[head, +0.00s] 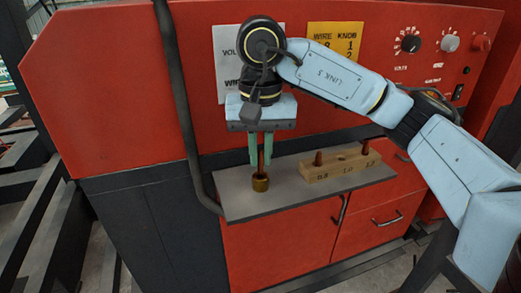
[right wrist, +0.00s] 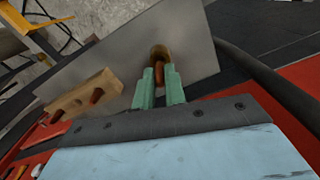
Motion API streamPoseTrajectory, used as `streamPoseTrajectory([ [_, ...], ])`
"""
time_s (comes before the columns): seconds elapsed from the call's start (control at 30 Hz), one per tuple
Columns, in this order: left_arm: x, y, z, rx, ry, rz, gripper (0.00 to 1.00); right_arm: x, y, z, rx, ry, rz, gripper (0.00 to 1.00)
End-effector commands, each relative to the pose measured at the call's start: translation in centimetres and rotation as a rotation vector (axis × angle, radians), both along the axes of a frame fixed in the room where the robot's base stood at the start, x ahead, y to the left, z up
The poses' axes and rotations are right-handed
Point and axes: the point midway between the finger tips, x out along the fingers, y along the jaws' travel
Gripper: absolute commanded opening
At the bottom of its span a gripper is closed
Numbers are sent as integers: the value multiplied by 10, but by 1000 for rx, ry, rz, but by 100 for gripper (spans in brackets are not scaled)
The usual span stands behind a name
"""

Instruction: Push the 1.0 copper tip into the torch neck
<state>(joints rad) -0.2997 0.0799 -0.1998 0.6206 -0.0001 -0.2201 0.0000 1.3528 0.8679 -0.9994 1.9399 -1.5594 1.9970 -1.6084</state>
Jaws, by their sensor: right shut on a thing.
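My right gripper (head: 261,163) points down with its green fingers shut on a copper tip (head: 261,155). The tip stands upright, directly over the brass torch neck (head: 260,184) on the grey shelf. The tip's lower end meets the neck's top; how deep it sits inside I cannot tell. In the right wrist view, the fingers (right wrist: 160,74) hold the copper tip (right wrist: 159,79) at the brass neck (right wrist: 159,50). The wooden tip holder (head: 335,170) is to the right, with copper tips at its 0.8 and 1.2 places; the 1.0 hole is empty. My left gripper is out of view.
The grey shelf (head: 232,208) juts from the red welding machine (head: 120,90). A black cable (head: 178,80) hangs left of the gripper. Paper and yellow signs (head: 336,38) and knobs (head: 410,43) are on the panel behind. The shelf between neck and holder is clear.

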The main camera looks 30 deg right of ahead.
Motion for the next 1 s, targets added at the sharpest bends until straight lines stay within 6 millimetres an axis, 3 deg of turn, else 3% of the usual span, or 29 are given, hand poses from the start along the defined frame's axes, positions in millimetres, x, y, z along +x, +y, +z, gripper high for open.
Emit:
streamPoseTrajectory([
  [1.0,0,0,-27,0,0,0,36,0,0,-27,0,0,0,0],
])
